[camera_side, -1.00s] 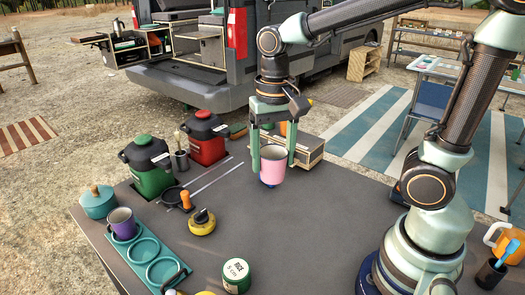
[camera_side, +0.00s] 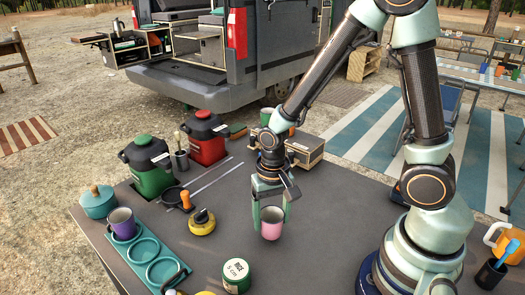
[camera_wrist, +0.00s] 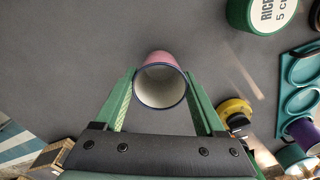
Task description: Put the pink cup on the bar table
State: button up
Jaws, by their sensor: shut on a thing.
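The pink cup (camera_side: 271,228), with a dark blue rim and pale inside, is between the fingers of my gripper (camera_side: 271,208). The gripper is shut on it. In the wrist view the cup (camera_wrist: 160,84) sits between the two green fingertips (camera_wrist: 160,92), its mouth facing the camera. In the side view it looks about upright, over an open part of the dark grey table (camera_side: 310,215). I cannot tell whether its base touches the surface.
A yellow-and-black round item (camera_side: 202,222) and a green RICE tin (camera_side: 236,274) stand left of the cup. A teal tray (camera_side: 147,250) with a purple mug (camera_side: 122,223) lies farther left. Green (camera_side: 148,165) and red (camera_side: 206,138) jugs and a wooden box (camera_side: 304,150) stand behind.

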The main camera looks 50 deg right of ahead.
jog(key=shift+f, duration=0.7)
jog(key=shift+f, duration=0.1)
jog(key=o, duration=1.4)
jog(key=shift+c, duration=0.2)
jog(key=d+r+n+t, duration=0.2)
jog(key=r+n, duration=0.1)
jog(key=r, duration=0.8)
jog(key=s+d+r+n+t, duration=0.1)
jog(key=d+r+n+t, duration=0.1)
jog(key=r, duration=0.9)
jog(key=shift+s+r+n+t, duration=0.25)
jog(key=shift+n+t, duration=0.35)
jog(key=shift+t, duration=0.2)
